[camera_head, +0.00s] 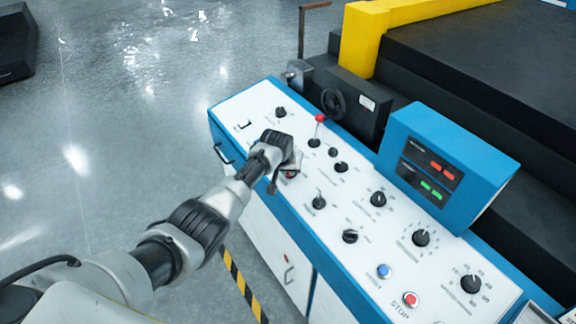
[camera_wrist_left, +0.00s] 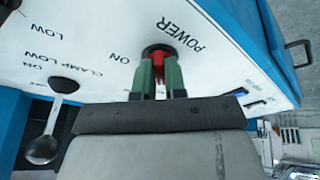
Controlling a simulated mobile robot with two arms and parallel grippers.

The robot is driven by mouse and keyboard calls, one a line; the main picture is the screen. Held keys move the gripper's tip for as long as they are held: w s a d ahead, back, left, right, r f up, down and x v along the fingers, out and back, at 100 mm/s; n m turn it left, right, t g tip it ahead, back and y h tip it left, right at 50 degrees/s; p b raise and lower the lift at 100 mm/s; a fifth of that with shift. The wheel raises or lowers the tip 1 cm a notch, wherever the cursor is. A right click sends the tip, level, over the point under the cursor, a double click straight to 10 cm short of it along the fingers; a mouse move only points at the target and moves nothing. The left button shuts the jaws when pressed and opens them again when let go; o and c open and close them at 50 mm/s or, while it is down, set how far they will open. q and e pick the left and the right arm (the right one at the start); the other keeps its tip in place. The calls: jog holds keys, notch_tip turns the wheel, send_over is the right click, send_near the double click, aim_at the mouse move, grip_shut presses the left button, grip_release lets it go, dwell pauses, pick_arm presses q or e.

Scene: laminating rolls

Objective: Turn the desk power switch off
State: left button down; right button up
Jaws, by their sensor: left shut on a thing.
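The red power switch (camera_wrist_left: 158,60) sits on a round black base on the white desk panel (camera_wrist_left: 100,35), beside the printed words POWER and ON. My left gripper (camera_wrist_left: 158,72) is shut on it, with one green finger on each side of the red part. In the head view my left gripper (camera_head: 284,163) is over the far left part of the panel, and a bit of red shows beneath it. The OFF mark is not readable, and the switch's exact position is hard to tell. My right gripper is in neither view.
A red-tipped lever (camera_head: 319,124) stands close to my gripper. Several black knobs, a blue button (camera_head: 384,271) and a red button (camera_head: 410,299) lie along the panel. A blue display box (camera_head: 447,165) rises on the right. Open floor (camera_head: 110,130) lies left.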

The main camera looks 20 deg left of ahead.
pick_arm(q)
jog(key=shift+s+f+n, duration=0.2)
jog(key=shift+f+n, duration=0.1)
jog(key=shift+f, duration=0.05)
dwell(0.3)
jog(key=c, duration=1.2)
grip_release()
jog(key=shift+d, duration=0.15)
jog(key=shift+w, duration=0.25)
jog(key=shift+s+a+r, duration=0.1)
jog(key=shift+a+r, duration=0.1)
jog(key=shift+r, duration=0.25)
jog(key=v, duration=1)
jog(key=shift+d, duration=0.15)
